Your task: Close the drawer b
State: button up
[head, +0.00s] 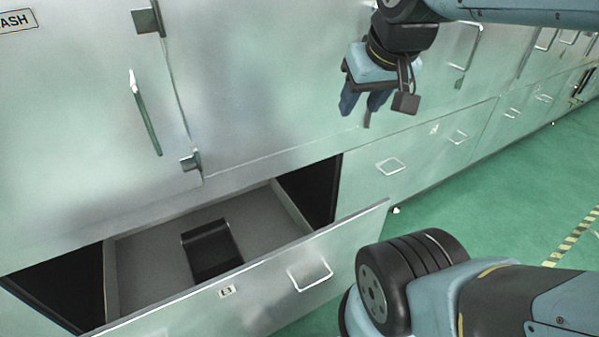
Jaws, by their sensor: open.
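Drawer b (265,297) is a grey metal drawer low in the cabinet, pulled well out. Its front panel has a small label (227,291) and a wire handle (310,275). A black object (211,250) lies on the drawer floor. My gripper (362,108) hangs at the upper middle, fingers pointing down, open with nothing seen between the fingers. It is above the drawer and apart from it, in front of the upper cabinet face. My arm link covers the floor right of the drawer.
A closed cabinet door (85,130) with a long upright handle (146,112) and hinges is above the drawer. Closed drawers with wire handles (391,166) run off to the right. Green floor (500,200) is clear there, with a striped yellow line (575,235).

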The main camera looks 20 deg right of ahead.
aim_at(291, 270)
jog(key=z, duration=0.7)
jog(key=k, duration=1.5)
jog(key=u, duration=0.65)
jog(key=i, duration=1)
jog(key=z, duration=0.05)
